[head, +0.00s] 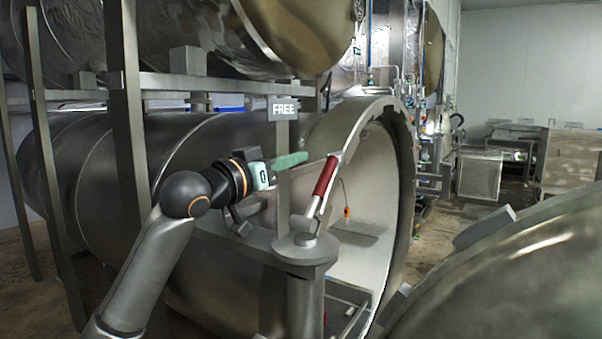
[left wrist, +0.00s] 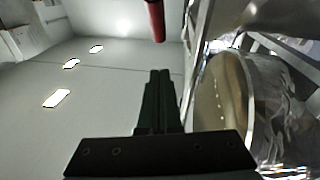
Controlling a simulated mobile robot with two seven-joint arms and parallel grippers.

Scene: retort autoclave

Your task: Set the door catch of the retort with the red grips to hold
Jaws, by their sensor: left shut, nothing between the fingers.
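The retort (head: 350,215) stands open, its round mouth facing right. A lever with a red grip (head: 326,175) rises from a round pedestal (head: 305,250) in front of the mouth, tilted up to the right. A plate reading FREE (head: 284,108) tops a post left of the lever. My left gripper (head: 305,157), with green fingers, is shut and empty. In the head view its tips appear beside the post, left of the red grip; I cannot tell the depth gap. In the left wrist view the shut fingers (left wrist: 158,75) point toward the red grip (left wrist: 156,18), apart from it. My right gripper is out of view.
A second retort vessel (head: 220,30) lies above on a steel frame (head: 127,120), whose uprights stand near my left arm. A large rounded metal body (head: 510,280) fills the lower right. Metal crates (head: 480,175) stand at the back right. Some floor between is clear.

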